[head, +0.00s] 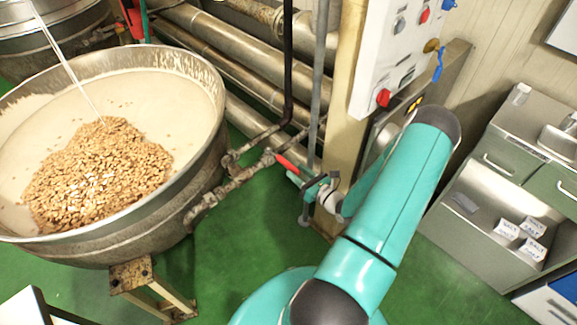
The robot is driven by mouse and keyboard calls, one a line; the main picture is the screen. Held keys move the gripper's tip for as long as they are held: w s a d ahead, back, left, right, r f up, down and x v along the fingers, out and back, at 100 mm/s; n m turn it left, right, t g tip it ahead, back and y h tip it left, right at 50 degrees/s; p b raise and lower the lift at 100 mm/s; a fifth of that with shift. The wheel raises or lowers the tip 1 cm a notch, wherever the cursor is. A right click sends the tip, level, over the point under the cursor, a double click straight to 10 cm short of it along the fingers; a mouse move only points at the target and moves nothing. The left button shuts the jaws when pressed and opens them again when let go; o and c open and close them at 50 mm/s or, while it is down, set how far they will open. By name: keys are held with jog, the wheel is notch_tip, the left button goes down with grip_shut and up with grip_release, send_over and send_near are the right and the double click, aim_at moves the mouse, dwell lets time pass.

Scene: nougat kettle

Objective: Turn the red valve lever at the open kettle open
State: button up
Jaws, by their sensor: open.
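The open kettle (200,160) is a wide steel bowl at the left, holding pale mass and a heap of nuts. A rusty pipe with valve fittings (232,180) runs from its right side. The red valve lever (287,163) sits at the right end of these fittings, slanting down to the right. My gripper (306,186) is open, just below and right of the lever's lower end. Whether it touches the lever cannot be told. My teal arm comes in from the right and hides part of the space behind the gripper.
A dark vertical pipe (288,60) and a grey one (319,80) stand behind the lever. A white control box (392,50) with buttons hangs on a post. A steel cabinet (490,190) stands at the right. Green floor (225,255) is clear between kettle and arm.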

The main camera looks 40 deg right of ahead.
aim_at(278, 156)
jog(key=shift+w+a, duration=0.1)
jog(key=shift+w, duration=2.25)
grip_shut()
